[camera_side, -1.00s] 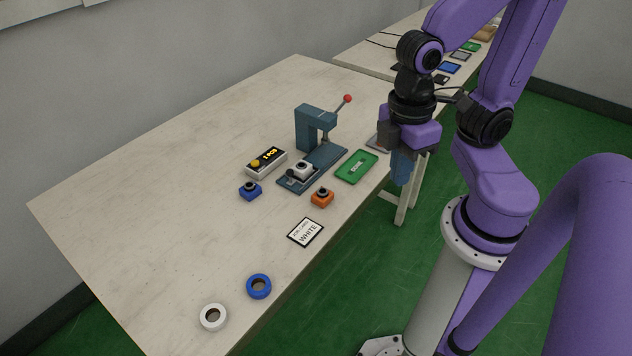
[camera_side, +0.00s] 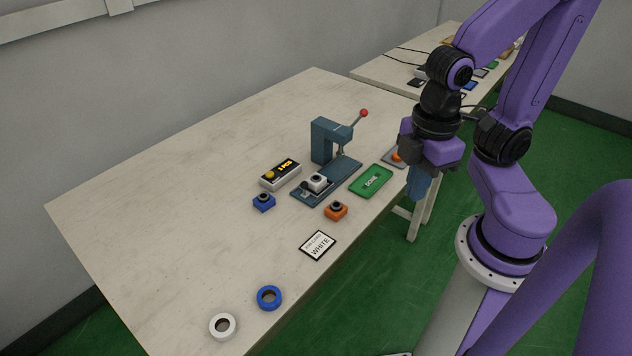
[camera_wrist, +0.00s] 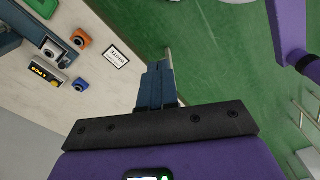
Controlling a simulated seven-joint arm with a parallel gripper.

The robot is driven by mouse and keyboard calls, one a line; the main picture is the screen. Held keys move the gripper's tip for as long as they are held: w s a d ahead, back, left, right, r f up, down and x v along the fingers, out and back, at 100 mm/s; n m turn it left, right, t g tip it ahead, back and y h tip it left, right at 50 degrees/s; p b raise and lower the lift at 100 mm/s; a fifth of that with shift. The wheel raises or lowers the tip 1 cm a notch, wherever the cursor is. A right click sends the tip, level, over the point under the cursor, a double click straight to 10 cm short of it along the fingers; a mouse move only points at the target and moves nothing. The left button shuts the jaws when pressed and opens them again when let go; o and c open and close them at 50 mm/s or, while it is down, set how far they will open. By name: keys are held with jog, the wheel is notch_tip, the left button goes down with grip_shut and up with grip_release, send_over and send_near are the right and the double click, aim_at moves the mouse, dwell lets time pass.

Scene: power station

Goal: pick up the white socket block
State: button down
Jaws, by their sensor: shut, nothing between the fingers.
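The white socket block (camera_side: 317,181) with a dark round top sits on the blue-grey base of the lever press (camera_side: 323,140), at its front end. In the wrist view the white block (camera_wrist: 52,50) shows at the upper left, beside the press. My gripper (camera_side: 416,198) is shut and empty. It hangs pointing down off the table's right edge, well to the right of the block and apart from it. Its blue-grey fingers (camera_wrist: 155,70) show together in the wrist view, over the green floor and table edge.
A blue block (camera_side: 263,202), an orange block (camera_side: 336,211), a yellow-lit counter box (camera_side: 280,174) and a green tray (camera_side: 371,181) surround the press. The card marked WHITE (camera_side: 318,245), a blue ring (camera_side: 269,298) and a white ring (camera_side: 222,326) lie nearer. The table's left is clear.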

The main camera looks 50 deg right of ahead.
dwell(0.3)
jog(key=shift+c, duration=2.2)
grip_release()
jog(key=w+a+n, duration=0.1)
jog(key=w+a, duration=0.1)
jog(key=w, duration=0.8)
jog(key=n, duration=0.4)
send_over(316, 177)
notch_tip(316, 177, down, 7)
notch_tip(316, 177, down, 18)
jog(key=shift+a+r, duration=0.1)
jog(key=shift+r, duration=0.15)
